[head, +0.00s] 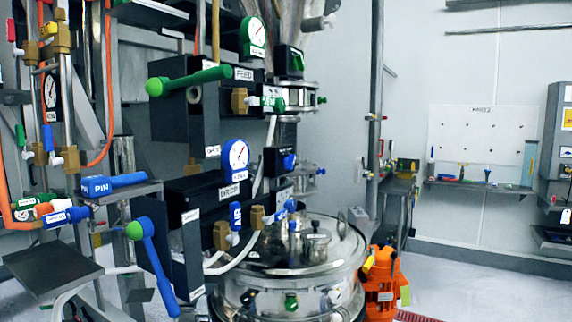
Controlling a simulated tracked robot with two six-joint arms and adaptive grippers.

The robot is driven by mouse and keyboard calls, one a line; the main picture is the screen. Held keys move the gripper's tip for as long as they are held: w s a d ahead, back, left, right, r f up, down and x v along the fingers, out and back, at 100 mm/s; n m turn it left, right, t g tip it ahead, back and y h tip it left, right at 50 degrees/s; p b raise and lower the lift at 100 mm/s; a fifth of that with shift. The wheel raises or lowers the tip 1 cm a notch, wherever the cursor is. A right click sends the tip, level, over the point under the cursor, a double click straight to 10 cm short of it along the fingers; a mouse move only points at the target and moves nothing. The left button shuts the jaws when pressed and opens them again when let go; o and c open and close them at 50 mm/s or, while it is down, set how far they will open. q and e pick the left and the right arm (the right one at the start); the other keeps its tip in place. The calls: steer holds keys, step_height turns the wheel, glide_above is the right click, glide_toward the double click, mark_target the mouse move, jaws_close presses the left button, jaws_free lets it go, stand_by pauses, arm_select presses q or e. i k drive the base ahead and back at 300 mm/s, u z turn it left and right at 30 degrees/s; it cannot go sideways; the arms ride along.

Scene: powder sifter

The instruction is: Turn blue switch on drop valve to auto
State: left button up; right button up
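The blue switch (289,161) is a small knob on the right face of a black box (273,162), just right of a blue-rimmed gauge (235,156). The knob is too small for me to tell which position it points to. The drop valve (190,215) is a black housing below it, with a label reading DROP (230,191). A long blue lever (157,268) with a green ball end hangs at its front left. Neither of my grippers shows in the head view.
A green switch (297,62) and a green feed lever (190,80) sit above. A steel sifter vessel (290,265) stands below, with an orange unit (381,283) to its right. Pipes and hoses crowd the left; the floor at right (470,290) is mostly clear.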

mark_target(288, 162)
steer(key=z, duration=1.15)
steer(key=i, duration=0.15)
steer(key=u, duration=2.85)
steer(key=k, duration=1)
steer(key=z, duration=1)
steer(key=i, duration=0.9)
steer(key=z, duration=0.15)
